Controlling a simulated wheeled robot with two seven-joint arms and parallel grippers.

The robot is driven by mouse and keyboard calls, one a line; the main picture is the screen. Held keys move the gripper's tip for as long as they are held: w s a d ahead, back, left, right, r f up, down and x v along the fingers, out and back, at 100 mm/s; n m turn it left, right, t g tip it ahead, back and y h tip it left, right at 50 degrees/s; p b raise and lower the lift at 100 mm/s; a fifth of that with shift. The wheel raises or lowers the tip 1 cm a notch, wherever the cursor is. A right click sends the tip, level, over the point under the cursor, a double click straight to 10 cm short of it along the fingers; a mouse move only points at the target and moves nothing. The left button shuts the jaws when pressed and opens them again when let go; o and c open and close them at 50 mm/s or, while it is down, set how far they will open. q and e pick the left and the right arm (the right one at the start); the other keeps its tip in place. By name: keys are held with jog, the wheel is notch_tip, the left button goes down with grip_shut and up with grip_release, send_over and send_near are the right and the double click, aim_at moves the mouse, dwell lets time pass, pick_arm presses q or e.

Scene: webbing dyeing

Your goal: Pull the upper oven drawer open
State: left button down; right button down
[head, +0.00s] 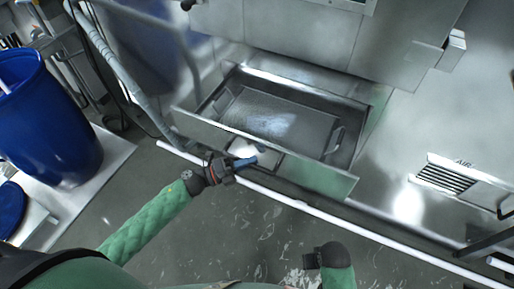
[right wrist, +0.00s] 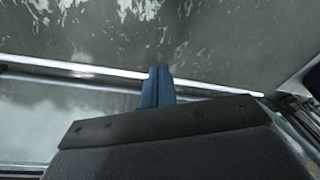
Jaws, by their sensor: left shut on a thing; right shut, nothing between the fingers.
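The oven drawer (head: 330,181) is pulled out from the steel oven in the head view, its inside open to view from above. A grey tray with side handles (head: 275,118) lies in it. My left gripper (head: 245,162) is at the middle of the drawer's front, its blue fingers shut on what appears to be the drawer handle; the fingers and wrist hide the grip itself. My right gripper (right wrist: 157,85) shows its blue fingers closed together and empty in the right wrist view, over the floor. In the head view, its dark wrist is at the bottom, apart from the drawer.
A long white rail (head: 310,209) runs low across the floor in front of the oven. A blue barrel (head: 45,125) stands on a pale platform at left. A grey hose or pipe (head: 118,72) hangs left of the drawer. A vented panel (head: 445,178) is at right. The floor in front is clear.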

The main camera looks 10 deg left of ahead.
pick_arm(q)
jog(key=s, duration=0.1)
jog(key=s+a, duration=0.1)
jog(key=s, duration=0.1)
jog(key=shift+s+a, duration=0.1)
jog(key=shift+s, duration=0.25)
pick_arm(e)
jog(key=shift+s+r, duration=0.25)
jog(key=shift+r, duration=0.55)
pick_arm(q)
jog(key=c, duration=1.4)
grip_release()
pick_arm(e)
jog(key=shift+w+f, duration=0.15)
jog(key=shift+w, duration=0.1)
pick_arm(q)
jog(key=shift+a, duration=0.1)
